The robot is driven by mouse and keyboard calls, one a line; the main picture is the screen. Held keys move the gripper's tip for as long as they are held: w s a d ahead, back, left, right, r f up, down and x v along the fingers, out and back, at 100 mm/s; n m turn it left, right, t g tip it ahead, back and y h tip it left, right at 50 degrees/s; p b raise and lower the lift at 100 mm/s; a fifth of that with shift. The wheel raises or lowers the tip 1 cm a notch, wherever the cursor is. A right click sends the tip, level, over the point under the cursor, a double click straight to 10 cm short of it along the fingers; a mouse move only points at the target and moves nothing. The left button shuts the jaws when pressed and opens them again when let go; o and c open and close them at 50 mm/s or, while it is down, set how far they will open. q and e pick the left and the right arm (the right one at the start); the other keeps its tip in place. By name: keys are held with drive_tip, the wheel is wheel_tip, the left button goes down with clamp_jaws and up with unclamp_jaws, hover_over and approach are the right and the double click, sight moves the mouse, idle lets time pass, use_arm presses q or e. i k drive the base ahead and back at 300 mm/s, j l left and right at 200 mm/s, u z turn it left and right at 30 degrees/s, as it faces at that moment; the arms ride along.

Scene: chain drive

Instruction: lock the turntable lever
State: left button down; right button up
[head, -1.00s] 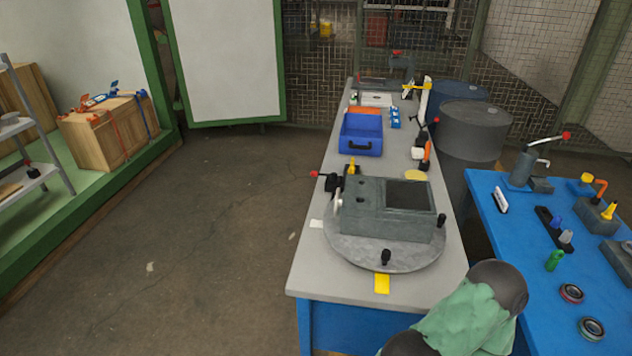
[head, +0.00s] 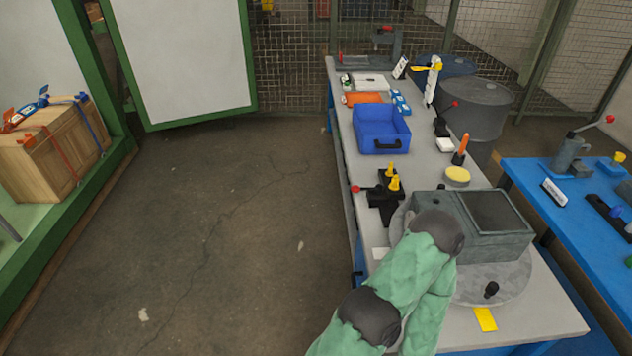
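The round grey turntable (head: 465,292) lies on the long grey bench and bears a dark grey housing with an open top (head: 497,240). A black lever with a red knob (head: 356,189) sticks out to the left from a black block (head: 386,204) at the turntable's far left edge. Yellow parts (head: 393,183) stand at this block. Whether the lever is locked I cannot tell. One of my green-sleeved arms reaches up from the bottom and covers the turntable's left side and part of the housing. Neither gripper shows.
A blue bin (head: 381,130) stands farther back on the bench (head: 545,318). A yellow round pad (head: 457,175) and an orange-handled tool (head: 461,148) lie near the right edge. A blue table (head: 545,214) is at the right. The floor left of the bench is clear.

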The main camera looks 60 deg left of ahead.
sight(378, 188)
drive_tip(key=k+j, duration=0.15)
drive_tip(key=j, duration=0.2)
drive_tip(key=k+j, duration=0.15)
drive_tip(key=j, duration=0.2)
drive_tip(key=k+j, duration=0.15)
drive_tip(key=j, duration=0.2)
drive_tip(key=k+j, duration=0.2)
drive_tip(key=j, duration=0.15)
drive_tip(key=k+j, duration=0.15)
drive_tip(key=j, duration=0.25)
